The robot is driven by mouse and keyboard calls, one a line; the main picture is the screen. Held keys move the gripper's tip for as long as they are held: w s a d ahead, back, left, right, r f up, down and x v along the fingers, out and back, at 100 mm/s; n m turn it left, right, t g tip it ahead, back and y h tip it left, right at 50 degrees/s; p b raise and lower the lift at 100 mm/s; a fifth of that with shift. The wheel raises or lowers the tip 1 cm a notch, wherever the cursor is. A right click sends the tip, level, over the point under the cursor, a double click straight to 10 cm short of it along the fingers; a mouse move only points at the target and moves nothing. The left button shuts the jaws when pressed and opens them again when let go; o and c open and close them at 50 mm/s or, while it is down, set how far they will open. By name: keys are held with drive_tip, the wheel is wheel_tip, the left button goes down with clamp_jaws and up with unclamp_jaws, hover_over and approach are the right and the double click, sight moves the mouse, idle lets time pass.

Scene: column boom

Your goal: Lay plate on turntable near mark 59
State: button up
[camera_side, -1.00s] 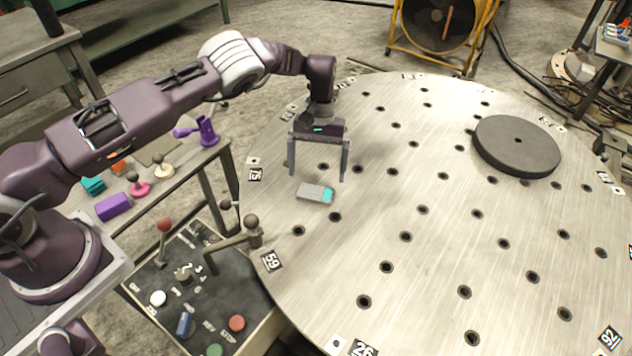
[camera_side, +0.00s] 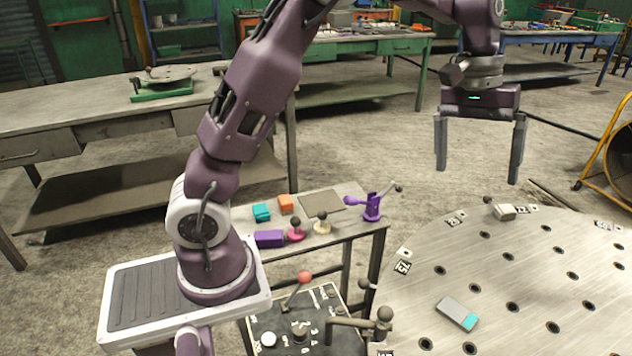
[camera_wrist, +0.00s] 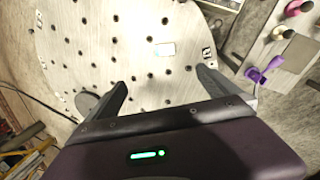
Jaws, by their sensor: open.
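A small flat grey plate with a teal end (camera_side: 457,313) lies on the steel turntable (camera_side: 535,272), inward from mark 15 (camera_side: 402,267). In the wrist view, the plate (camera_wrist: 165,49) looks pale and lies on the turntable beyond my fingertips. Mark 59 is not readable now; only a sliver of a label shows at the bottom edge of the side view. My gripper (camera_side: 477,175) is open and empty, fingers pointing down, raised clear of the turntable around its far side. The wrist view also shows my gripper (camera_wrist: 163,80) with nothing between its fingers.
A side bench holds a flat brown-grey sheet (camera_side: 321,203), a purple clamp-like piece (camera_side: 372,206), a purple block (camera_side: 269,239) and small coloured parts. A control panel with levers (camera_side: 298,322) stands by the turntable's left edge.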

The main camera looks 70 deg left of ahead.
drive_tip(key=s+r+m+t, duration=0.2)
drive_tip(key=s+r, duration=0.5)
drive_tip(key=s, duration=0.6)
drive_tip(key=s+f+m+t+y, duration=0.2)
drive_tip(key=s+f+m, duration=0.1)
drive_tip(key=s, duration=1.3)
drive_tip(key=shift+s+a+f+t, duration=0.15)
drive_tip(key=shift+s+f+t, duration=0.2)
drive_tip(key=shift+f, duration=0.35)
